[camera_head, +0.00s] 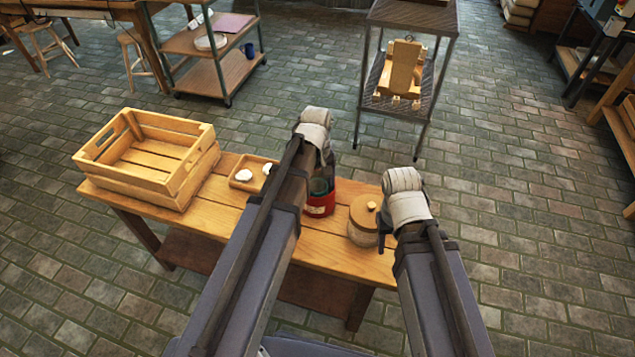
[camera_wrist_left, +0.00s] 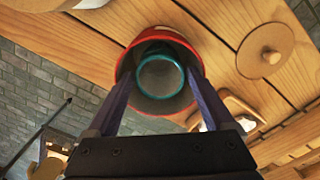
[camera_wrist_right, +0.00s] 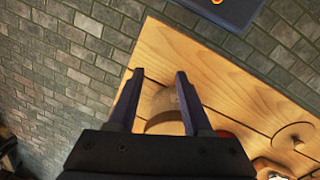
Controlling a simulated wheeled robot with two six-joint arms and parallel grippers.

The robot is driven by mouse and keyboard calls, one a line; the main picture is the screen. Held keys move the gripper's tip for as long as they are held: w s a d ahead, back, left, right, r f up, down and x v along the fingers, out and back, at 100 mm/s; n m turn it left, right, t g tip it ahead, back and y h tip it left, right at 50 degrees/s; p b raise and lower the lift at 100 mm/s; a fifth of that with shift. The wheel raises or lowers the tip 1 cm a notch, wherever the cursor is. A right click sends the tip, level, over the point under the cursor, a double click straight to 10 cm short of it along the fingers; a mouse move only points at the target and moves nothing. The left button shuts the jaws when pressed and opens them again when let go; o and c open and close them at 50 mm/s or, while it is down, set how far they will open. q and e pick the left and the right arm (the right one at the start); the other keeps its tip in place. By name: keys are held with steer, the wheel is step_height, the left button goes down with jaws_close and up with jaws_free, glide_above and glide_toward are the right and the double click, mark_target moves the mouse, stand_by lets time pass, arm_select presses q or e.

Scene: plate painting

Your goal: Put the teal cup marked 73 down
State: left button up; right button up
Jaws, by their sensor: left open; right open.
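A teal cup (camera_wrist_left: 160,76) shows as a teal rim inside a larger red container (camera_wrist_left: 135,57) in the left wrist view. I cannot see a 73 marking. My left gripper (camera_wrist_left: 158,72) is open, its fingers on either side of the teal rim; I cannot tell if they touch it. My right gripper (camera_wrist_right: 160,74) is open, with a tan rounded object (camera_wrist_right: 166,103) beyond its fingers; the fingers look empty.
The wooden table (camera_head: 230,215) holds an open crate (camera_head: 155,150) at the left. A small tray (camera_head: 243,184) with white pieces is beside it. A wooden-lidded jar (camera_head: 364,212) stands to the right of the red container. Shelving stands behind on the floor.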

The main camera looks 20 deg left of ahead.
arm_select(q)
steer(key=shift+r, duration=0.15)
step_height(320, 180, up, 12)
steer(key=p, duration=1.2)
steer(key=s+d+m+y, duration=0.1)
steer(key=s+d+m, duration=0.9)
steer(key=s, duration=0.4)
steer(key=shift+s+d+m, duration=0.15)
steer(key=shift+d+m, duration=0.1)
steer(key=shift+m, duration=0.35)
steer(key=shift+r, duration=0.1)
